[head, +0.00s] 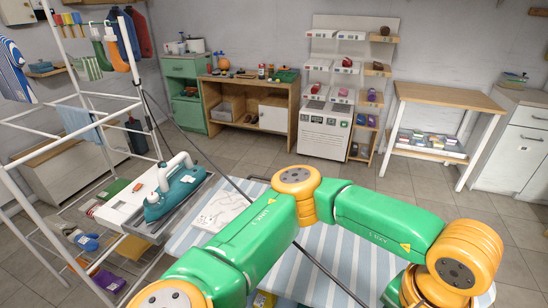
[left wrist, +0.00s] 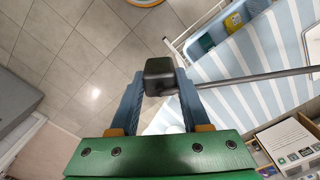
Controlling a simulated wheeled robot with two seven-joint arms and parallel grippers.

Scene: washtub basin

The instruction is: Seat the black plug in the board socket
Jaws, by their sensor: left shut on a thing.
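The black plug (left wrist: 159,73) is a dark rounded block in the left wrist view. My left gripper (left wrist: 159,85) is shut on it, one blue finger on each side. A straight grey cord (left wrist: 255,77) runs right from beside the plug. In the head view the striped ironing board (head: 345,250) lies behind and below my green arm; its striped cover also shows in the left wrist view (left wrist: 258,55). A thin dark cord (head: 225,175) crosses the head view. Neither gripper shows in the head view. I cannot make out the board socket.
A teal iron (head: 175,190) rests at the board's left end. A white drying rack (head: 85,100) stands at the left. A wooden table (head: 450,98) and a cabinet (head: 250,105) stand along the back wall. The tiled floor (head: 270,160) between is clear.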

